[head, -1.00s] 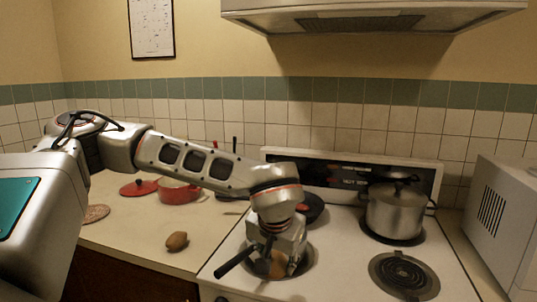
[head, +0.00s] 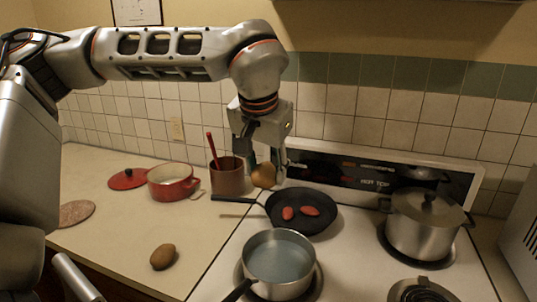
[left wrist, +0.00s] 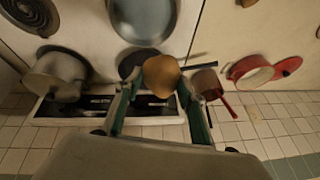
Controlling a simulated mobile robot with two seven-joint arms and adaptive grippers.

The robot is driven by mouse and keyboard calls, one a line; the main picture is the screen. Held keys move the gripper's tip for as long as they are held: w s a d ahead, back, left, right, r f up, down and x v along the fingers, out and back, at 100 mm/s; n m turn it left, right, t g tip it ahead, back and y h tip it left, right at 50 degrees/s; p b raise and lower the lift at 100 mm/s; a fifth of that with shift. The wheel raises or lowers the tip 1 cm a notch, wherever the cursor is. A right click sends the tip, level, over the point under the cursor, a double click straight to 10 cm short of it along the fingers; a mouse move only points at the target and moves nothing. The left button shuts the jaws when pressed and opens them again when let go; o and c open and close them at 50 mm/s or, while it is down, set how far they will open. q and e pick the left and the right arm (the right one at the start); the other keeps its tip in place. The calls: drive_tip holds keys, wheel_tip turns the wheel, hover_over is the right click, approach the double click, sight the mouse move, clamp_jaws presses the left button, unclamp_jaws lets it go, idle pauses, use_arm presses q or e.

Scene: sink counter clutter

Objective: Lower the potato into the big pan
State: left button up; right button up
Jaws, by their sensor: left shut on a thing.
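My left gripper (head: 265,170) points down and is shut on a brown potato (head: 263,175), held in the air. In the head view the potato overlaps the back-left rim of the black frying pan (head: 325,222). That pan sits on the back-left burner with two reddish pieces in it. In the left wrist view the potato (left wrist: 161,75) sits between the two fingers (left wrist: 160,105) and partly covers the black pan (left wrist: 130,62). A steel saucepan (head: 250,280) with bluish liquid stands on the front-left burner. My right gripper is not in view.
A lidded steel pot (head: 415,235) stands at the right of the stove. A brown utensil holder (head: 228,180) stands left of the gripper. A red pot (head: 172,185), its red lid (head: 128,179) and another brown potato (head: 163,257) are on the counter. The front-right burner (head: 420,292) is bare.

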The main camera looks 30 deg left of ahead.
use_arm(q)
drive_tip(key=shift+a, duration=0.1)
wheel_tip(320, 180, down, 10)
drive_tip(key=shift+r+b, duration=0.2)
drive_tip(key=shift+b, duration=0.15)
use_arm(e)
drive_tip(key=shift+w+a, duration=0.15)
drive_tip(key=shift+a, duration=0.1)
use_arm(q)
drive_tip(key=shift+w, duration=0.15)
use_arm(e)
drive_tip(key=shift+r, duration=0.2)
use_arm(q)
drive_tip(key=shift+w+a+p, duration=0.1)
drive_tip(key=shift+w+p, duration=0.1)
drive_tip(key=shift+p, duration=0.1)
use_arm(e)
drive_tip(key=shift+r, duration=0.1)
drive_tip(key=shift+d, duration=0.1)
